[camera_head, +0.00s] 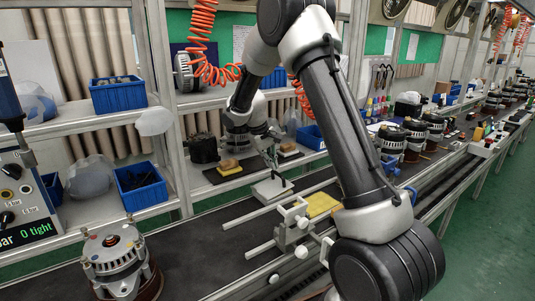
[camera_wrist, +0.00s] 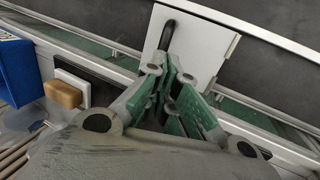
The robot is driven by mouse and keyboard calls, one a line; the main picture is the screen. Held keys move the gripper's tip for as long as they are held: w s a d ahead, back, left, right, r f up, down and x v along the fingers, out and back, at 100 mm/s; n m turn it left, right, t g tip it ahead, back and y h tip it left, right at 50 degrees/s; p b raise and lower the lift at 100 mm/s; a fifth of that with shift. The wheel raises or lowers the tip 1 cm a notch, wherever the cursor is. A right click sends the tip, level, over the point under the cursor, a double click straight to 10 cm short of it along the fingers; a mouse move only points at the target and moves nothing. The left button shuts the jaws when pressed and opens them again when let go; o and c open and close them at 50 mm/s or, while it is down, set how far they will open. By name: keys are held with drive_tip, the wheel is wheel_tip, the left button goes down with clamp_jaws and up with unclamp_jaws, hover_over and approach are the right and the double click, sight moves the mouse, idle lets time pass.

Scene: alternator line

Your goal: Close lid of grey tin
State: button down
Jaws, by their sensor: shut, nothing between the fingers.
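The grey tin (camera_head: 268,194) is a pale, flat, square box on the dark bench in the middle of the head view. In the wrist view the tin (camera_wrist: 205,38) lies just beyond the fingers, with a dark curved loop (camera_wrist: 167,34) at its left side and a small tab at its right. My gripper (camera_head: 275,174) points down over the tin, its fingers together and empty. In the wrist view my gripper (camera_wrist: 180,75) covers the tin's near part. I cannot tell how far the lid stands open, or whether the fingertips touch it.
A clamp-like metal fixture (camera_head: 292,222) and a yellow pad (camera_head: 322,204) stand close in front of the tin. A brown block (camera_wrist: 62,94) lies left in the wrist view. A blue bin (camera_head: 140,187) and an alternator (camera_head: 117,258) are at left. Dark bench between them is clear.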

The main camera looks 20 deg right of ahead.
sight(275, 172)
drive_tip(key=shift+x, duration=1.15)
drive_tip(key=shift+d, duration=0.1)
drive_tip(key=shift+w+d+f+y, duration=0.1)
drive_tip(key=shift+d+f+y, duration=0.15)
drive_tip(key=shift+d+y, duration=0.15)
drive_tip(key=shift+d+f, duration=0.15)
drive_tip(key=shift+f, duration=0.15)
drive_tip(key=v, duration=1)
drive_tip(key=shift+d, duration=0.2)
